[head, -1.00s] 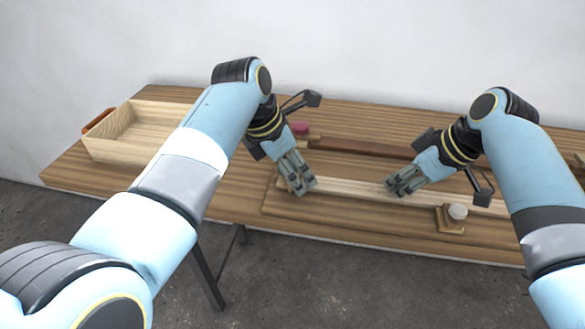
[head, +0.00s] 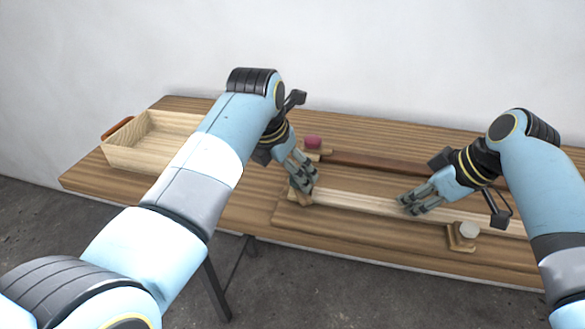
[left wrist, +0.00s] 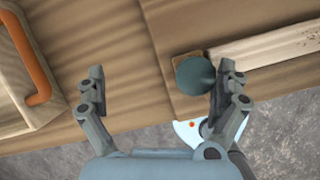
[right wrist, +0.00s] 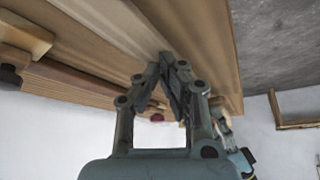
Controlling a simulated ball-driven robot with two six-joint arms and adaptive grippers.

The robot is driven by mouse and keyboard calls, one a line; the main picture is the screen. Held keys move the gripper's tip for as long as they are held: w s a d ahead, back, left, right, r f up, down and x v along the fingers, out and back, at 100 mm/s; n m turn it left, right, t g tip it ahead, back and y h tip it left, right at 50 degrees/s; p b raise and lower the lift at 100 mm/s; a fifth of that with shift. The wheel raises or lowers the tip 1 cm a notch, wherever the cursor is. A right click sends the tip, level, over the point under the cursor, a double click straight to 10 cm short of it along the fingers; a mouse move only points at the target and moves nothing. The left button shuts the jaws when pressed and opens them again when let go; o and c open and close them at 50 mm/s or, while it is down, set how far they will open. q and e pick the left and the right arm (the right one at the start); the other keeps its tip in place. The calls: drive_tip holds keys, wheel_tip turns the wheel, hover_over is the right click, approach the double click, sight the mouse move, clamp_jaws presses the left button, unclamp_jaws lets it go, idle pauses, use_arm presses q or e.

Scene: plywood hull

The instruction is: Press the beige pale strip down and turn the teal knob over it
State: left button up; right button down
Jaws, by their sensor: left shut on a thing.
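The beige pale strip (head: 365,204) lies along the front of the wooden board and also shows in the left wrist view (left wrist: 275,47). The teal knob (left wrist: 195,73) sits on a small wooden block at the strip's left end. In the head view my left gripper (head: 303,190) hides the knob. In the left wrist view my left gripper (left wrist: 160,85) has the knob against its right finger, while its left finger appears well apart from it. My right gripper (head: 416,204) has its fingertips together over the strip; whether they touch it is unclear. It also shows in the right wrist view (right wrist: 165,68).
A grey-white knob (head: 468,230) on a wooden block stands at the strip's front edge, right of my right gripper. A dark brown strip (head: 370,166) and a pink knob (head: 313,142) lie behind. A wooden tray (head: 127,157) with an orange handle stands left.

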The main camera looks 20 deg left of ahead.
sight(312, 192)
use_arm(q)
drive_tip(key=o, duration=0.6)
drive_tip(key=shift+h, duration=0.5)
drive_tip(key=d, duration=0.2)
drive_tip(key=s+d, duration=0.1)
drive_tip(key=d, duration=0.1)
drive_tip(key=s+d+f, duration=0.1)
drive_tip(key=shift+s+d, duration=0.15)
drive_tip(key=shift+d, duration=0.25)
drive_tip(key=shift+o, duration=0.2)
drive_tip(key=shift+w+a+f+m+g+h, duration=0.2)
drive_tip(key=shift+w+a+m+g+h, duration=0.2)
drive_tip(key=shift+m, duration=0.4)
drive_tip(key=shift+w+a+f+m, duration=0.1)
drive_tip(key=shift+w+f+m, duration=0.1)
drive_tip(key=shift+m, duration=0.3)
drive_tip(key=shift+s+d, duration=0.25)
drive_tip(key=shift+w+a+m+g+h, duration=0.1)
drive_tip(key=shift+w+m+g+h, duration=0.2)
drive_tip(key=shift+m, duration=0.5)
drive_tip(key=shift+c, duration=0.5)
drive_tip(key=shift+o, duration=0.5)
drive_tip(key=shift+w+d+r+m, duration=0.1)
drive_tip(key=shift+w+d+m, duration=0.1)
drive_tip(key=shift+m, duration=0.6)
drive_tip(key=shift+a, duration=0.1)
drive_tip(key=shift+s+a+m+g+h, duration=0.15)
drive_tip(key=shift+m+g+h, duration=0.45)
drive_tip(key=shift+m, duration=0.8)
